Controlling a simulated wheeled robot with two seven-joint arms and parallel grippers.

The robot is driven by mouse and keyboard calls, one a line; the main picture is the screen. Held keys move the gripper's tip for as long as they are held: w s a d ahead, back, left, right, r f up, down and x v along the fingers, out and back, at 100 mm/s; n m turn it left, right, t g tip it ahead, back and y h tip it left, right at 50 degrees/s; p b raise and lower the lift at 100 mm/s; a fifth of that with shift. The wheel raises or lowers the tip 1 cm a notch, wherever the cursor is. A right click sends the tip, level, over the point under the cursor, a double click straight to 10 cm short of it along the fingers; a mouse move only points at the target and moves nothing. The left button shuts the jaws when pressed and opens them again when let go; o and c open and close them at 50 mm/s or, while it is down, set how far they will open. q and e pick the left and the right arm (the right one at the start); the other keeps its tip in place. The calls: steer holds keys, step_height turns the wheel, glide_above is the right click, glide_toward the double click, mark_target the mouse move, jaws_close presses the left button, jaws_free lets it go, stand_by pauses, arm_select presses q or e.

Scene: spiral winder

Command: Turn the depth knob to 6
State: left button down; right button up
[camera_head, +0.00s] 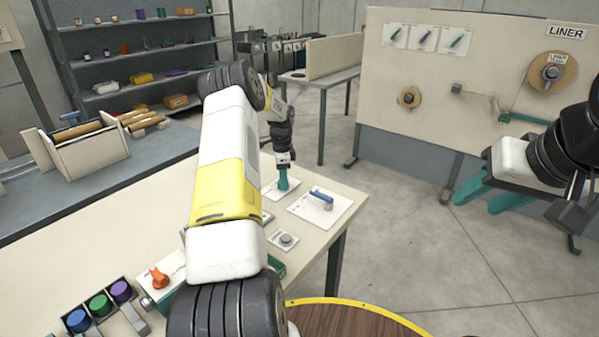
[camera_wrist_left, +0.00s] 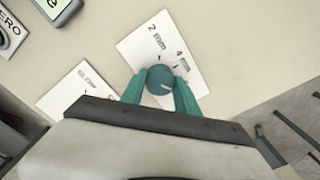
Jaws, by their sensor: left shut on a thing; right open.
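The depth knob (camera_wrist_left: 160,78) is a round dark teal knob on a white plate (camera_wrist_left: 146,42) marked 2 mm and 4 mm; no 6 shows in the left wrist view. A short pale line lies on the knob's top, but which mark it points at is hard to tell. My left gripper (camera_wrist_left: 160,90) is shut on the knob, one teal finger on each side. In the head view my left gripper (camera_head: 283,181) reaches down to the table's far part, and its fingers hide the knob. My right gripper (camera_head: 489,194) is open and empty, in the air at the right.
A white plate with a blue lever (camera_head: 322,195) lies to the right of my left gripper. A grey round knob (camera_head: 287,239) is nearer. An orange knob (camera_head: 159,278) and colored spools (camera_head: 100,305) are at the front left. A LINER board (camera_head: 480,80) stands at the back right.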

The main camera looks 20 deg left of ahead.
arm_select(q)
steer(key=c, duration=0.9)
jaws_free()
steer(key=shift+r, duration=3.9)
steer(key=shift+r, duration=0.1)
